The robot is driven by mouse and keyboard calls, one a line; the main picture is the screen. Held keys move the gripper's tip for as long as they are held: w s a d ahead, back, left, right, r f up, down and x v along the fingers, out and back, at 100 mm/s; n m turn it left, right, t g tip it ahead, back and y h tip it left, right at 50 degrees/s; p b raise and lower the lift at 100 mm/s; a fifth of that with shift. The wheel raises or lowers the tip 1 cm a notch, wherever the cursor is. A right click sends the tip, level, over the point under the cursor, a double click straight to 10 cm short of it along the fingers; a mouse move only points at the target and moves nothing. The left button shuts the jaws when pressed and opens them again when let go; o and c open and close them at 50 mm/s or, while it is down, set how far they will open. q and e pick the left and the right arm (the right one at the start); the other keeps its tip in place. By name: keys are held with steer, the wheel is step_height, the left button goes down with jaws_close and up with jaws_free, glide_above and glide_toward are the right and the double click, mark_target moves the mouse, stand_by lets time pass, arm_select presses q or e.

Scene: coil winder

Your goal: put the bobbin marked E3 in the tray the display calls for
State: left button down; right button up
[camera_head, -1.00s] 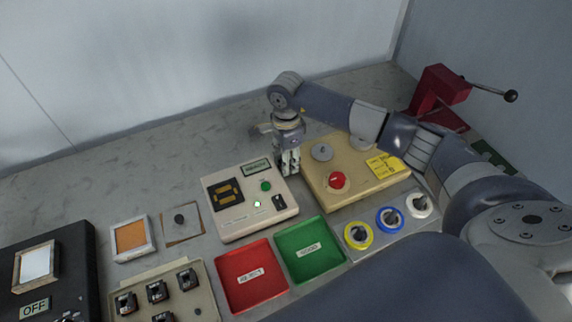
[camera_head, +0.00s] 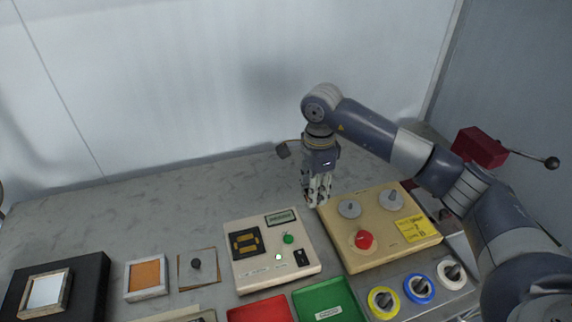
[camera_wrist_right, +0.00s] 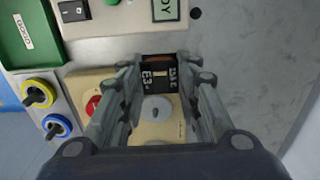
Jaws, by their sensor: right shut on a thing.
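My right gripper (camera_head: 317,198) points down behind the testing box, by the tan winder box. In the right wrist view it (camera_wrist_right: 157,85) is shut on a dark bobbin (camera_wrist_right: 152,84) with white lettering that includes E3. The beige testing box (camera_head: 300,268) has a small display (camera_head: 281,217); in the wrist view part of it (camera_wrist_right: 166,10) reads "DY". The green tray (camera_head: 328,296) is in front of that box, and in the wrist view its label (camera_wrist_right: 24,30) reads GOOD. The red tray (camera_head: 260,312) is left of it, cut off by the frame. My left gripper is not in view.
The tan box (camera_head: 385,258) carries a red knob (camera_head: 363,239), two grey spindles and a yellow note (camera_head: 413,229). Yellow (camera_head: 382,303), blue and white spools stand in front of it. A red crank device (camera_head: 481,147) is at right. Bare bench lies behind the testing box.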

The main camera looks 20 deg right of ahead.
steer(key=shift+s+a+r+n, duration=0.3)
steer(key=shift+s+r+n, duration=0.05)
steer(key=shift+r+n, duration=0.15)
steer(key=s+a+r+n, duration=0.1)
steer(key=s+a+n, duration=0.2)
steer(key=s+n, duration=0.4)
steer(key=s+a+r+n, duration=0.1)
steer(key=s+a+n, duration=0.2)
steer(key=s+n, duration=0.5)
steer(key=n, duration=0.2)
steer(key=shift+s+a+n, duration=0.2)
steer(key=shift+n, duration=0.1)
steer(key=shift+a, duration=0.1)
